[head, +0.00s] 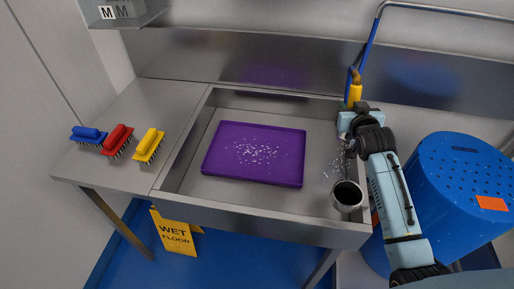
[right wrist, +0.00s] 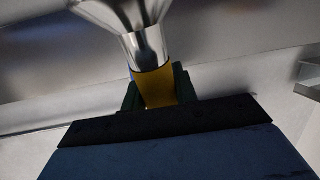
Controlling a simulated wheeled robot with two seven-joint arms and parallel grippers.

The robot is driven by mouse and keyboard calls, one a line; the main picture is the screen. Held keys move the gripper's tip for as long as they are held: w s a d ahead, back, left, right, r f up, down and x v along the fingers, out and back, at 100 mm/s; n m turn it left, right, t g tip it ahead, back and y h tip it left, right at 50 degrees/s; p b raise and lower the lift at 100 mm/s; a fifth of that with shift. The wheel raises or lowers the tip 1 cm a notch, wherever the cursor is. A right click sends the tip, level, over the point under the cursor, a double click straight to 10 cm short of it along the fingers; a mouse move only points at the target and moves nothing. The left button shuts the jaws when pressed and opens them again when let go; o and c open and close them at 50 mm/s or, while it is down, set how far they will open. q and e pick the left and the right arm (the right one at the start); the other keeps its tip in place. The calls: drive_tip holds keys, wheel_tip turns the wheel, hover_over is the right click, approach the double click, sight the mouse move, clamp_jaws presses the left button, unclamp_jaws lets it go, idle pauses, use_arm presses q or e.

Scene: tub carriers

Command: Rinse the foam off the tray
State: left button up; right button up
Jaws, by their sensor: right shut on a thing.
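The purple tray (head: 226,166) lies flat in the steel sink basin. Small white foam specks (head: 256,152) are scattered over its middle. My right gripper (head: 355,104) is at the basin's back right corner, to the right of the tray and apart from it. It is shut on the yellow grip of the sprayer (head: 355,91), whose blue hose rises above it. The right wrist view shows the yellow grip (right wrist: 155,86) between my dark fingers, with a flared metal part beyond it. A grey cup-shaped piece (head: 347,197) with a dark opening shows below the gripper. My left gripper is out of view.
Blue (head: 88,134), red (head: 118,139) and yellow (head: 149,145) brushes lie on the left counter. A blue drum (head: 455,185) stands right of the basin (head: 258,209). More pale specks show near the cup-shaped piece. A yellow wet floor sign (head: 178,238) stands below the counter.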

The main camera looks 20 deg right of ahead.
drive_tip(key=s+a+p, duration=0.3)
drive_tip(key=s+p, duration=0.1)
drive_tip(key=s, duration=0.3)
drive_tip(key=s+a+p, duration=0.4)
drive_tip(key=s, duration=0.4)
drive_tip(key=shift+s+a, duration=0.15)
drive_tip(key=shift+a, duration=0.1)
drive_tip(key=shift+r, duration=0.1)
drive_tip(key=shift+f, duration=0.5)
